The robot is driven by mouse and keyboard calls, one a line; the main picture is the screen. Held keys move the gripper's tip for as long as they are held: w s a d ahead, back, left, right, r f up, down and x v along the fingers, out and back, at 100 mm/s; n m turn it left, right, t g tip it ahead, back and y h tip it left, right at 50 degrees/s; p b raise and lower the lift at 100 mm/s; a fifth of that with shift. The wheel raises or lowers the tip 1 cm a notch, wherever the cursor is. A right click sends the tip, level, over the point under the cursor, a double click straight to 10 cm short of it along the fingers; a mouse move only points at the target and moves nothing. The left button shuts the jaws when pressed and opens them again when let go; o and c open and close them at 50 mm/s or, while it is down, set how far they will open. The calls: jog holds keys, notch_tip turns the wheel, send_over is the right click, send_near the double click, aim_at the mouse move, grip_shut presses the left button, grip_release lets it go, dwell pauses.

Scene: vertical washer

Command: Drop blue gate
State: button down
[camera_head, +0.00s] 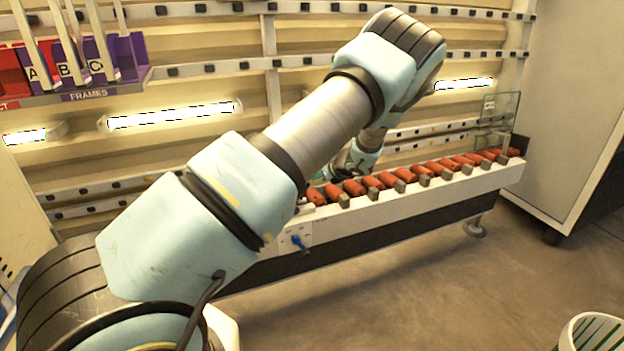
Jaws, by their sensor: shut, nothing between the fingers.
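A small blue lever (298,241) sits on a white plate on the front of the long rail, just right of my arm. It is the only clearly blue fitting I see; I cannot tell whether it belongs to the blue gate. A clear panel with greenish edges (499,112) stands upright at the rail's far right end. My arm crosses the view from lower left to the upper middle, then bends down behind itself. Part of my wrist shows above the rail's left part, but my gripper's fingers are hidden behind my arm.
The long white rail (420,196) holds a row of several orange-red cylinders (387,180). A rack labelled FRAMES (86,96) with red and purple holders hangs upper left. A white cabinet (577,90) stands at right. A striped bin (592,332) is lower right; the floor between is clear.

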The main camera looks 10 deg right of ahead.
jog(key=r+b+v, duration=0.1)
jog(key=v, duration=0.6)
jog(key=shift+r, duration=0.2)
jog(key=shift+w, duration=0.15)
jog(key=s+a+r+n+g, duration=0.1)
jog(key=s+a+n+g, duration=0.2)
jog(key=a+n, duration=0.45)
jog(key=s+a+r+n+g, duration=0.15)
jog(key=a+n, duration=0.25)
jog(key=a, duration=0.6)
jog(key=s+a+r+n+g+h, duration=0.2)
jog(key=s+a+n, duration=0.5)
jog(key=s+n, duration=0.2)
jog(key=s+a+r+n+g+h, duration=0.1)
jog(key=s+a+r+n+h, duration=0.1)
jog(key=s+a+n, duration=0.5)
jog(key=s+r+n, duration=0.1)
jog(key=s+n, duration=0.1)
jog(key=s, duration=0.1)
jog(key=shift+s+r+g, duration=0.3)
jog(key=shift+s+g, duration=0.05)
jog(key=c, duration=1.5)
grip_release()
jog(key=shift+n, duration=0.25)
